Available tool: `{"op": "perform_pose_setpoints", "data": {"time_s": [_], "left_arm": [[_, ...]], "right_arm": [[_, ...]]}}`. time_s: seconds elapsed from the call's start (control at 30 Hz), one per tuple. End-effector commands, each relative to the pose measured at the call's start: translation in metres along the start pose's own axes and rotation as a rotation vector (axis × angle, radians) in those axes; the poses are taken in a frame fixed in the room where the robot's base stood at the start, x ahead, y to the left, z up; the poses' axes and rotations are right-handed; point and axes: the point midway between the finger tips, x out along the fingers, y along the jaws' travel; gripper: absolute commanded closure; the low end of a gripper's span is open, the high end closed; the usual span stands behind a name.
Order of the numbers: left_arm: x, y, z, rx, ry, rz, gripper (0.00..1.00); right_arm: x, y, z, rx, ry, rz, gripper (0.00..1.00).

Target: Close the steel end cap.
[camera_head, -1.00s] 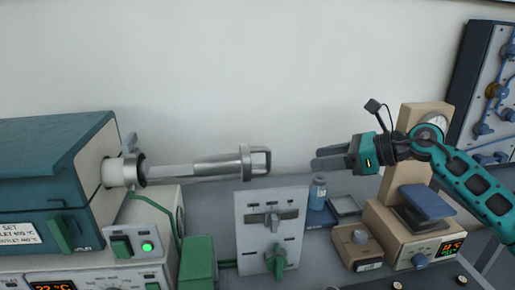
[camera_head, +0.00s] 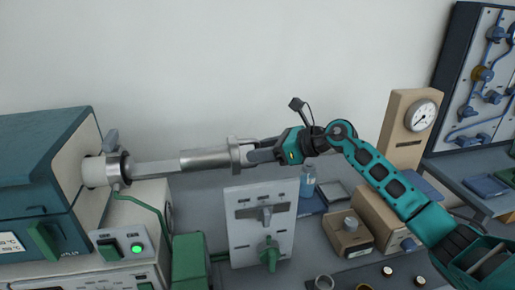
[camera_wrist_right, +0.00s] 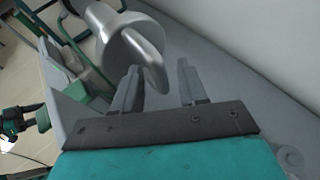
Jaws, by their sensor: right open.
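My right gripper (camera_head: 258,154) is at the handle, fingers pointing left. In the right wrist view the fingers (camera_wrist_right: 160,78) are open and the cap's handle (camera_wrist_right: 150,62) reaches toward the gap, close to the left finger; contact cannot be told.
A teal furnace (camera_head: 40,150) stands at the left. A control panel (camera_head: 262,225) with a green knob stands below the cap. The wall space above the cap is clear.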

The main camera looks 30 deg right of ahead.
Motion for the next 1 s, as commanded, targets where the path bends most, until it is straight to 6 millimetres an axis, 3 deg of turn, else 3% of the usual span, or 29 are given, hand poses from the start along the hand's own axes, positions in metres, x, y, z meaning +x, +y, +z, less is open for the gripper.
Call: {"op": "perform_pose_setpoints", "data": {"time_s": [0.13, 0.43, 0.87, 1.0], "left_arm": [[0.0003, -0.0002, -0.0032, 0.001, 0.004, 0.000, 0.41], [0.0026, -0.0011, -0.0079, 0.002, 0.014, -0.001, 0.41], [0.0014, -0.0005, -0.0055, 0.001, 0.009, 0.000, 0.41], [0.0006, -0.0002, -0.0036, 0.001, 0.006, 0.000, 0.41]], "right_arm": [[0.0105, 0.0001, 0.0006, -0.001, -0.001, 0.000, 0.58], [0.0125, 0.0003, -0.0002, -0.002, 0.001, 0.000, 0.58], [0.0122, 0.0003, -0.0002, -0.001, 0.001, 0.000, 0.98], [0.0122, 0.0003, -0.0003, -0.001, 0.001, 0.000, 1.00]]}}
